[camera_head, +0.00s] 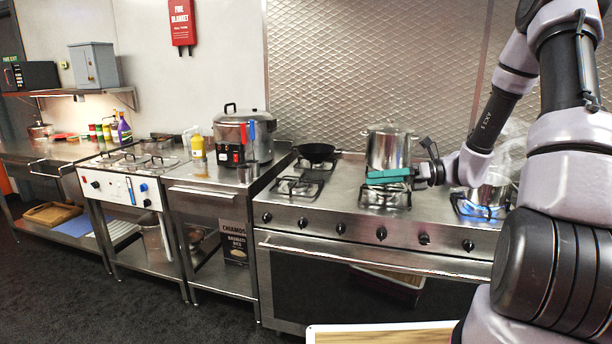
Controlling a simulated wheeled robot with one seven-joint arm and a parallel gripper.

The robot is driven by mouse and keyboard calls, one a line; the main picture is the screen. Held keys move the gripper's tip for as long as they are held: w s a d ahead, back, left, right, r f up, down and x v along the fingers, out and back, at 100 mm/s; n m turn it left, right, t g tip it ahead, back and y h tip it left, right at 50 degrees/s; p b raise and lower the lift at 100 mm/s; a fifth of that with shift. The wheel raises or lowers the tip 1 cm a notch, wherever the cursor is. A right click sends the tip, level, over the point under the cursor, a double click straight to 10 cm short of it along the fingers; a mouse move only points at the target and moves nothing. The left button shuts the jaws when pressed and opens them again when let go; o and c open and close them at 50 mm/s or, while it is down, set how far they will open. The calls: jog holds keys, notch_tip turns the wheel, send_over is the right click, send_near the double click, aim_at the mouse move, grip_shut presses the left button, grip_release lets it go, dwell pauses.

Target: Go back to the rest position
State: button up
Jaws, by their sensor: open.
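My gripper (424,168) is at the stove, just right of a tall steel pot (388,147). My arm reaches in from the upper right, and the gripper points left. A teal piece (388,176) lies level across the front of the pot at the gripper's end. I cannot tell whether it is a part of my gripper or a separate thing, or whether it touches the pot. The jaws are open. The pot stands upright over a front burner of the stove (345,205).
A smaller steel pot (490,188) stands by my forearm above a burner with a blue flame (478,209). A black pan (315,152) sits on the back left burner. A large cooker (243,138) stands on the counter further left. Dark floor (150,285) is open at the lower left.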

jog(key=s+d+r+n+t+h, duration=0.3)
jog(key=s+r+n+h, duration=0.4)
jog(key=s+r+n, duration=0.2)
jog(key=s+d+r+n+t+h, duration=0.3)
jog(key=s+r+n+h, duration=0.4)
jog(key=s+r+n, duration=0.3)
jog(key=n, duration=0.2)
jog(key=shift+d+r+n, duration=0.15)
jog(key=shift+n, duration=0.15)
